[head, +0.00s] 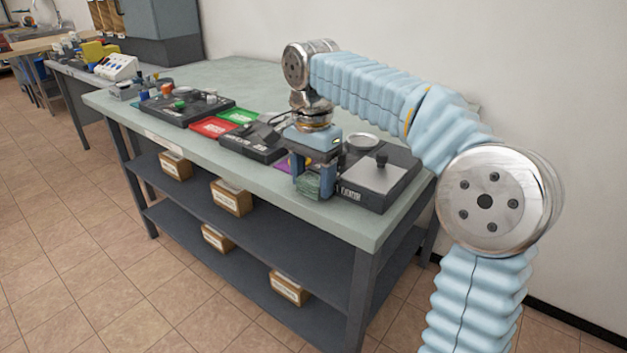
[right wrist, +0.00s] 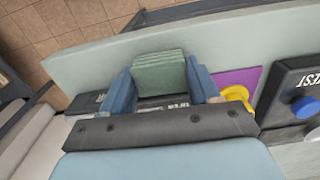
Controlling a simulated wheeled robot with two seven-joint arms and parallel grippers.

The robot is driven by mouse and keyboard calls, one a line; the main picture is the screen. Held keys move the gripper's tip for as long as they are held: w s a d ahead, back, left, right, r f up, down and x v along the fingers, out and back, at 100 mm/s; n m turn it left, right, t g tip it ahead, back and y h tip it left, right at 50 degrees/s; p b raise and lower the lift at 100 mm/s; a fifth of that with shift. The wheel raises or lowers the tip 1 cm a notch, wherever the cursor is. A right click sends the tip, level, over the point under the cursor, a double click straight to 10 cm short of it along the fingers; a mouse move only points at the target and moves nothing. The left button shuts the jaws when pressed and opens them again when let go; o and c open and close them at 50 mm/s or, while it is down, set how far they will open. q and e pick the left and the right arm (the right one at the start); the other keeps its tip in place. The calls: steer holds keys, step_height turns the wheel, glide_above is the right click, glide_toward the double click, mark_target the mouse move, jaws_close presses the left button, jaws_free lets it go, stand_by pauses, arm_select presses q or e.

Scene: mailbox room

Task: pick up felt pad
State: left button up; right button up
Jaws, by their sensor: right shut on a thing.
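The felt pad, a green block with layered edges, shows in the head view (head: 309,184) near the front edge of the workbench. It also shows in the right wrist view (right wrist: 159,74). My right gripper (head: 312,172) points down, with its two blue fingers on either side of the pad, and is shut on it. The right wrist view shows the fingers at the pad's left and right sides. I cannot tell whether the pad touches the bench top. My left gripper is not in view.
On the bench (head: 243,72), a black station with a grey plate (head: 375,180) stands right of my gripper. Left are another black station (head: 252,141), red (head: 214,127) and green (head: 238,116) mats, and a black tray (head: 187,106) with several items. The back of the bench is clear.

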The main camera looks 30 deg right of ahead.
mark_target(312, 178)
step_height(312, 178, up, 6)
steer(key=shift+r+p, duration=0.25)
steer(key=shift+p, duration=0.65)
steer(key=s+a+b, duration=0.1)
steer(key=s+a, duration=0.2)
steer(key=a, duration=0.6)
steer(key=s+a+b, duration=0.1)
steer(key=s+a, duration=0.3)
steer(key=a, duration=0.5)
steer(key=shift+s, duration=0.25)
steer(key=shift+a, duration=0.1)
